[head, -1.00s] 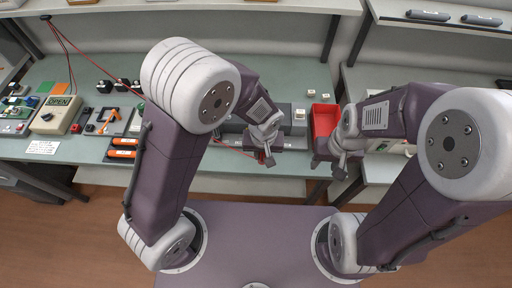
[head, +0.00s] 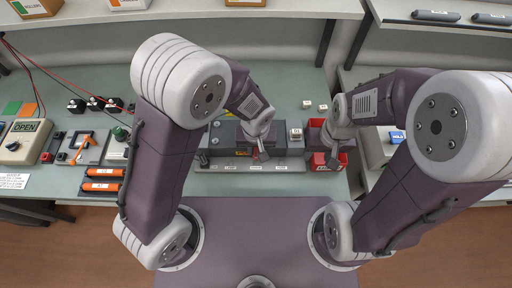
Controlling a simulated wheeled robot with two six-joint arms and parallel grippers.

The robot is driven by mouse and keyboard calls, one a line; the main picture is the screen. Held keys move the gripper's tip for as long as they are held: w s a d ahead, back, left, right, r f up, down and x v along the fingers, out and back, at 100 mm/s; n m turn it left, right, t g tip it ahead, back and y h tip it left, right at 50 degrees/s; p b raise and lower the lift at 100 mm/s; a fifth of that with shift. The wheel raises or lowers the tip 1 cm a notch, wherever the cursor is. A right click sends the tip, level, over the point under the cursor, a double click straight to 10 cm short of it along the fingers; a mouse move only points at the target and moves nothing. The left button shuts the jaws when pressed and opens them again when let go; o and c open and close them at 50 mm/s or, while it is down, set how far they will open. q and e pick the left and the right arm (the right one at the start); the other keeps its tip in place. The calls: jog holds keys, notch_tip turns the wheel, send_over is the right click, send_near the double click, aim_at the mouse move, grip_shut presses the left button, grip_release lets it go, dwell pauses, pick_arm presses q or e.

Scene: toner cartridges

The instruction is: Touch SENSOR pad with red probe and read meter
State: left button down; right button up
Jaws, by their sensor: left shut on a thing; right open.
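My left gripper (head: 262,152) is shut, pointing down over the front of a long grey fixture (head: 213,160) with small labelled spots along its front strip. It holds the red probe, mostly hidden by the gripper; a red lead (head: 75,66) runs from the left toward my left arm. I cannot read which label is SENSOR, or tell whether the probe touches a pad. The beige meter (head: 22,141) at the far left has a green display reading OPEN. My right gripper (head: 333,158) is open over a red bin (head: 343,158) right of the fixture.
Orange-and-black tools (head: 103,180) and a grey tray (head: 88,147) lie left of my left arm. Several black blocks (head: 95,103) stand behind. Small white-topped blocks (head: 307,104) lie behind the bin. A grey box with a blue label (head: 397,136) sits on the right bench.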

aim_at(256, 156)
pick_arm(q)
jog(key=shift+s+f+b, duration=0.1)
jog(key=shift+f+b, duration=0.25)
jog(key=shift+f, duration=0.5)
jog(key=shift+s+f, duration=0.2)
jog(key=shift+f, duration=0.05)
pick_arm(e)
jog(key=shift+s+f, duration=0.25)
jog(key=shift+f, duration=0.65)
pick_arm(q)
jog(key=shift+w, duration=0.15)
pick_arm(e)
jog(key=shift+w, duration=0.1)
pick_arm(q)
jog(key=shift+f+b, duration=0.6)
jog(key=shift+b, duration=0.2)
pick_arm(e)
jog(key=shift+f, duration=0.65)
pick_arm(q)
notch_tip(256, 156, up, 7)
jog(key=p, duration=0.6)
jog(key=shift+r, duration=0.1)
pick_arm(e)
notch_tip(256, 156, up, 6)
